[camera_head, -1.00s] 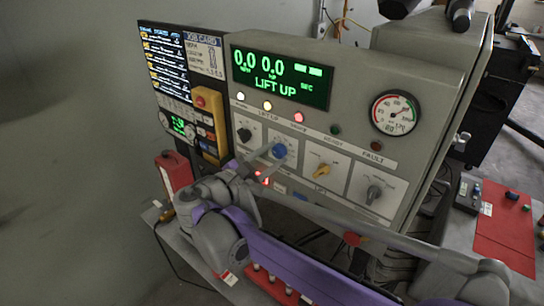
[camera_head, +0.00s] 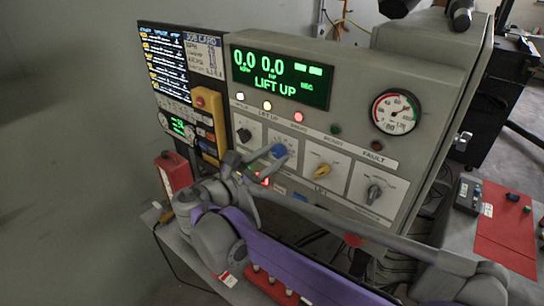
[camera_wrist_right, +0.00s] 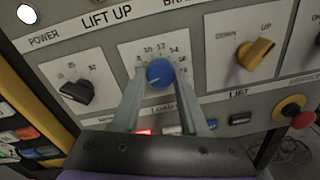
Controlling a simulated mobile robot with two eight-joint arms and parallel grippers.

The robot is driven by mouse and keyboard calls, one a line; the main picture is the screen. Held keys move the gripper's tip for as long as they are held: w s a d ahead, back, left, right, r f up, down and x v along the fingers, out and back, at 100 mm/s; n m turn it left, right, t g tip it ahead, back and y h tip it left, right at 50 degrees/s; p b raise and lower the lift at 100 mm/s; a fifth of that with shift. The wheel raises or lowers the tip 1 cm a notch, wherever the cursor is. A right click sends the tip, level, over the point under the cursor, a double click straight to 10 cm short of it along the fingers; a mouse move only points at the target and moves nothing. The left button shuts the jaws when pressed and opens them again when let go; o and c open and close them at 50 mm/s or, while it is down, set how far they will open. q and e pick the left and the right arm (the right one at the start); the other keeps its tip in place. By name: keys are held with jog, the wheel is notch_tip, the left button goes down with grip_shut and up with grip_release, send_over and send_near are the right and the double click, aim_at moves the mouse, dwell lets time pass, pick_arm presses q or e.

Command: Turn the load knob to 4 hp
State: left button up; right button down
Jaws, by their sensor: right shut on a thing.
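A round blue knob (camera_head: 279,151) sits on a white dial plate on the grey console front. It also shows in the right wrist view (camera_wrist_right: 159,72), with a number scale around its upper side. My right gripper (camera_head: 273,155) is shut on this blue knob, with one finger on each side of it in the wrist view. The knob's white mark appears to point to the lower left. The small print is too blurred to read surely, and the fingers cover part of the plate. My left gripper is out of view.
A black knob (camera_wrist_right: 77,92) is left of the blue one, a yellow knob (camera_wrist_right: 256,53) right. A red stop button (camera_wrist_right: 301,119) sits below the yellow knob. The green display (camera_head: 281,76) reads 0.0, 0.0 and LIFT UP.

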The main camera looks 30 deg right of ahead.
jog(key=shift+c, duration=2.2)
grip_release()
jog(key=v, duration=1.1)
jog(key=shift+b, duration=0.4)
jog(key=shift+d, duration=0.2)
